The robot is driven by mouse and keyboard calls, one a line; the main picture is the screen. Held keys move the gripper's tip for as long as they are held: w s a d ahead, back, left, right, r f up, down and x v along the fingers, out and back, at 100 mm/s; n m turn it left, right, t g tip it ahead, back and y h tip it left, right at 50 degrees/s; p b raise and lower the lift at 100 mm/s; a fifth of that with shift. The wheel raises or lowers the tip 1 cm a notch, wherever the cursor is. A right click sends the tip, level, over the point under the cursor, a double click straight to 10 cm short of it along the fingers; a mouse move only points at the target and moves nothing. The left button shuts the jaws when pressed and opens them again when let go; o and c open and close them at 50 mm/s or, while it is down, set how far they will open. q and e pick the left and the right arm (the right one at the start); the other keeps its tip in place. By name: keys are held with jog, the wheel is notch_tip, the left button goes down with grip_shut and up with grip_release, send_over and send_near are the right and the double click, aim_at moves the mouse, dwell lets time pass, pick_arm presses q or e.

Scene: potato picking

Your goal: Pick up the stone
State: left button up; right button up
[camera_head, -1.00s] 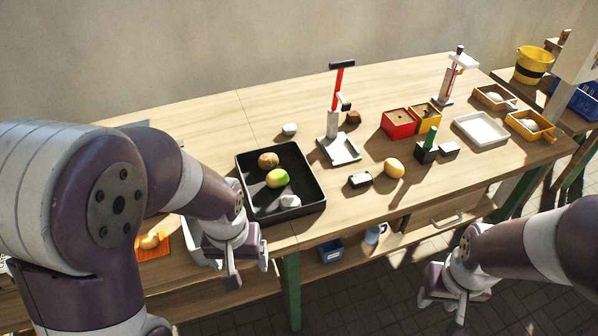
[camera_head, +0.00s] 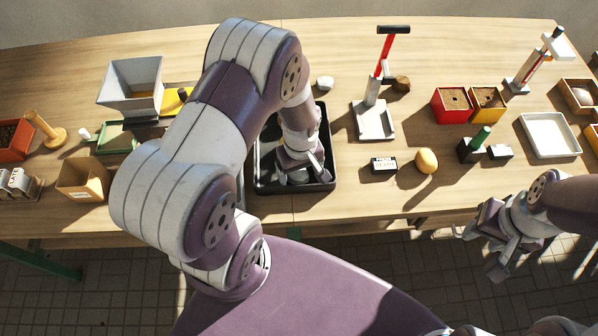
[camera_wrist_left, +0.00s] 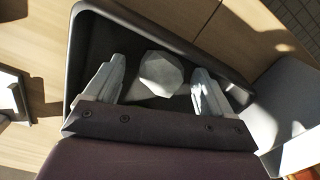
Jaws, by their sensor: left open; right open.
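A pale grey, faceted stone (camera_wrist_left: 161,73) lies in the black tray (camera_wrist_left: 98,24) in the left wrist view. My left gripper (camera_wrist_left: 157,82) is open, with one finger on each side of the stone and gaps to both. In the head view this gripper (camera_head: 305,172) reaches down into the front part of the tray (camera_head: 328,133), and my arm covers most of the tray's inside. The stone cannot be made out there. My right gripper (camera_head: 488,240) is open and empty, in front of the table's front edge on the right.
Another whitish stone (camera_head: 325,83) lies on the table behind the tray. A red-handled stand (camera_head: 375,115), a black-and-white block (camera_head: 384,165) and a yellow potato (camera_head: 426,161) are right of the tray. A grey hopper (camera_head: 132,85) stands at the left.

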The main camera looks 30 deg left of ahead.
pick_arm(q)
jog(key=shift+f, duration=0.3)
jog(key=shift+s+a, duration=0.15)
jog(key=shift+a, duration=0.1)
jog(key=shift+c, duration=0.4)
jog(key=shift+d+r, duration=0.1)
jog(key=shift+d, duration=0.05)
jog(key=c, duration=1.1)
pick_arm(e)
jog(key=shift+s+a+r, duration=0.1)
jog(key=shift+a, duration=0.05)
